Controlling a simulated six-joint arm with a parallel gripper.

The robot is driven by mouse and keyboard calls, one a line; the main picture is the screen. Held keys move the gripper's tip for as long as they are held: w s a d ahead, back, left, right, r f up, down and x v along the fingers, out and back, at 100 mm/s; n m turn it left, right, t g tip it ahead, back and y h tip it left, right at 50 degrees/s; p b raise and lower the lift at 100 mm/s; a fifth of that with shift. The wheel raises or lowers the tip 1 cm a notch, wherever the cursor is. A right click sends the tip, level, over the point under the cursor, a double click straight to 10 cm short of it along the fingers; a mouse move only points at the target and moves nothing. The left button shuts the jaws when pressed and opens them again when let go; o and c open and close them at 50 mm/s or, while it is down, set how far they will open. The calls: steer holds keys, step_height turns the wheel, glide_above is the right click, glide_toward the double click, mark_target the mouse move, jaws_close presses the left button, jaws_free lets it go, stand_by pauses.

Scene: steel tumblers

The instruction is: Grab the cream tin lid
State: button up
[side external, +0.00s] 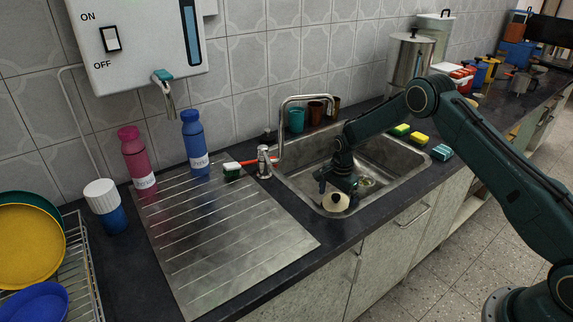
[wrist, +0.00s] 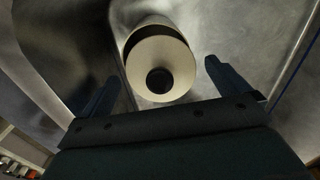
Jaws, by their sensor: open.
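The cream tin lid (side external: 335,202) is in the steel sink, near its front left corner. In the wrist view the cream lid (wrist: 172,64) is a round disc with a dark round centre, and a paler rounded part shows behind it. My gripper (side external: 338,186) is down inside the sink, right by the lid. In the wrist view my gripper (wrist: 160,78) is open, with one dark finger on each side of the lid. Gaps show between the fingers and the lid, and I see no contact.
The sink (side external: 395,157) has a raised rim and walls close around my gripper. A tap (side external: 280,130) arches over its left side. The ribbed drainboard (side external: 225,240) is largely clear, with a pink bottle (side external: 137,160) and blue bottle (side external: 195,145) behind.

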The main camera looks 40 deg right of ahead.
mark_target(337, 196)
steer(key=c, duration=0.9)
steer(key=shift+r, duration=0.1)
step_height(337, 196, up, 20)
steer(key=shift+f, duration=0.1)
stand_by(0.5)
stand_by(0.4)
